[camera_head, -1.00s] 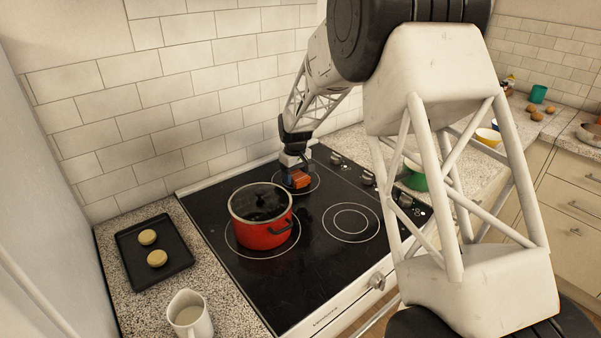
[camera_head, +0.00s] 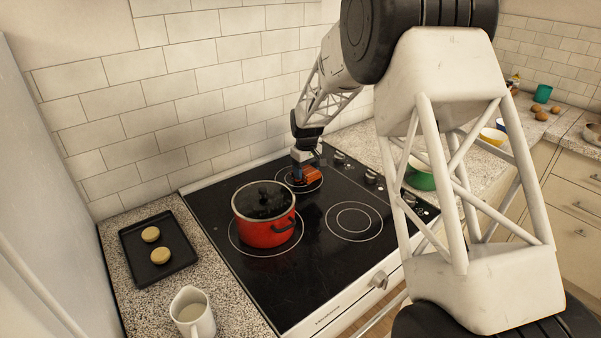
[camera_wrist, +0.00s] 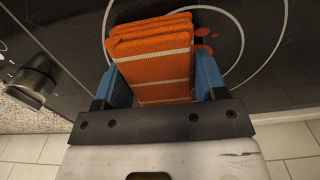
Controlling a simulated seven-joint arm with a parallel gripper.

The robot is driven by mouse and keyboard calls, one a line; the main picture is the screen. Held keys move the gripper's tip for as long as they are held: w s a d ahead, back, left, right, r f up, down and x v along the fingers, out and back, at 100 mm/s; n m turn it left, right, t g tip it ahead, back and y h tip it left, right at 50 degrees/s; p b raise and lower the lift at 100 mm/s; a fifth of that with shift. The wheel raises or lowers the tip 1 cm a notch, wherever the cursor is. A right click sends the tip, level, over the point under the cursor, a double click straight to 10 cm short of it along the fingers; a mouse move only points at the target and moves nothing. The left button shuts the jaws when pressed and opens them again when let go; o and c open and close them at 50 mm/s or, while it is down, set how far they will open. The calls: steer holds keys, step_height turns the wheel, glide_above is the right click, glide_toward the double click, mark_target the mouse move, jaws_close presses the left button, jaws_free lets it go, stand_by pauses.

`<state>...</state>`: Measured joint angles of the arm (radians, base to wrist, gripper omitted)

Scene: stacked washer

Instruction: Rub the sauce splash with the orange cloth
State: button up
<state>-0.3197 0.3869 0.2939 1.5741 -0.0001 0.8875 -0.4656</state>
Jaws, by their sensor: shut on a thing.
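The folded orange cloth (camera_wrist: 152,65) with pale stripes is between the blue fingers of my gripper (camera_wrist: 165,85) in the wrist view. My gripper is shut on it. In the head view the cloth (camera_head: 312,174) is low over the back right burner ring of the black cooktop (camera_head: 330,255), and my gripper (camera_head: 306,167) is above it. The sauce splash (camera_wrist: 203,40) shows as several orange-red spots just right of the cloth in the wrist view. Part of it may be hidden under the cloth. I cannot tell whether the cloth touches the glass.
A red pot (camera_head: 264,215) with a glass lid stands close to the cloth, toward the front left. Control knobs (camera_head: 371,177) line the cooktop's right side; one knob (camera_wrist: 36,80) is left in the wrist view. A green bowl (camera_head: 420,178) stands beyond them. The front right burner is clear.

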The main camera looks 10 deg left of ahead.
mark_target(311, 166)
steer(key=shift+w+d+r, duration=0.35)
steer(key=shift+w+d, duration=0.05)
steer(key=shift+w+d+f, duration=0.1)
steer(key=shift+w+d, duration=0.1)
steer(key=shift+d, duration=0.05)
steer(key=shift+w+d+r, duration=0.1)
steer(key=shift+w+r, duration=0.05)
steer(key=shift+r, duration=0.45)
steer(key=shift+w+d+r, duration=0.1)
steer(key=shift+r, duration=3.2)
steer(key=shift+w+a+f, duration=0.1)
steer(key=shift+f, duration=0.1)
steer(key=shift+f, duration=0.1)
